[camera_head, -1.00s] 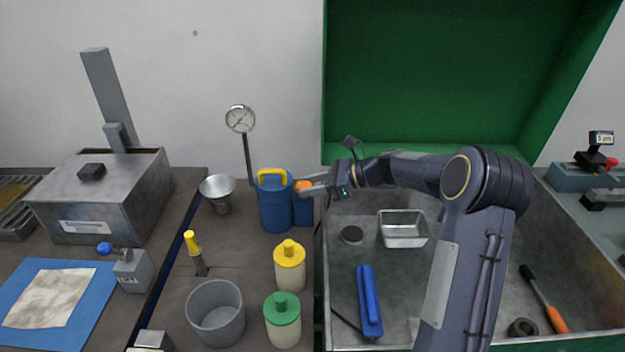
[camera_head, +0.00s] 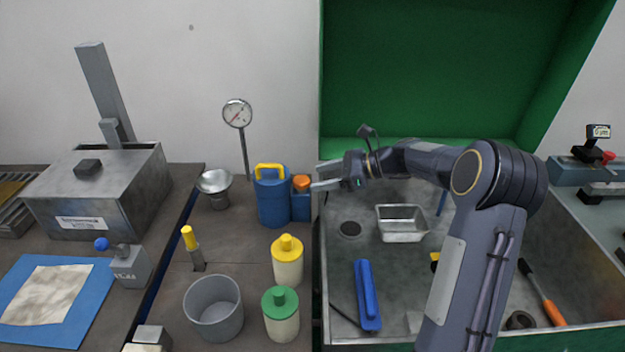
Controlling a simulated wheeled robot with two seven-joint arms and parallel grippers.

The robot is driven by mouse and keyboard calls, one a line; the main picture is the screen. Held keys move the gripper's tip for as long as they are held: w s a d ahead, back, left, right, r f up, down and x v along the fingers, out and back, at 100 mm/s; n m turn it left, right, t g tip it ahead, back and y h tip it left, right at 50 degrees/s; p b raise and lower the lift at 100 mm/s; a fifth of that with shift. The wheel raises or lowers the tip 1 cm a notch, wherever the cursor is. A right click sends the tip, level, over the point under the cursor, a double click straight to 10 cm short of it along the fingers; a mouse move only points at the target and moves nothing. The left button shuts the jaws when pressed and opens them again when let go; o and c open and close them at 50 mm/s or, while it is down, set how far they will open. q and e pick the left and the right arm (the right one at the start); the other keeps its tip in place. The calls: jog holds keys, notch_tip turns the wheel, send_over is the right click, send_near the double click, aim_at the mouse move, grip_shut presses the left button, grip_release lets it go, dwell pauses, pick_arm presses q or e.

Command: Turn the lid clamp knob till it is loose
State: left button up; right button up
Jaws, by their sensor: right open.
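An orange knob (camera_head: 301,181) sits on top of a small blue block (camera_head: 300,206) joined to the right side of a blue canister (camera_head: 271,204) with a yellow handle. I take this as the lid clamp knob; whether it is tight or loose cannot be told. My right gripper (camera_head: 316,177) is open and empty just right of the knob. Its two fingers point left at about knob height, and a small gap seems to separate them from the knob. My left gripper is not in view.
A dial gauge (camera_head: 237,113) on a thin post and a metal funnel (camera_head: 215,188) stand left of the canister. Yellow-lidded (camera_head: 287,264) and green-lidded (camera_head: 281,317) jars stand in front. A metal tray (camera_head: 402,231) lies in the basin under my right arm.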

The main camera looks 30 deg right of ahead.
jog(key=v, duration=0.4)
dwell(1.2)
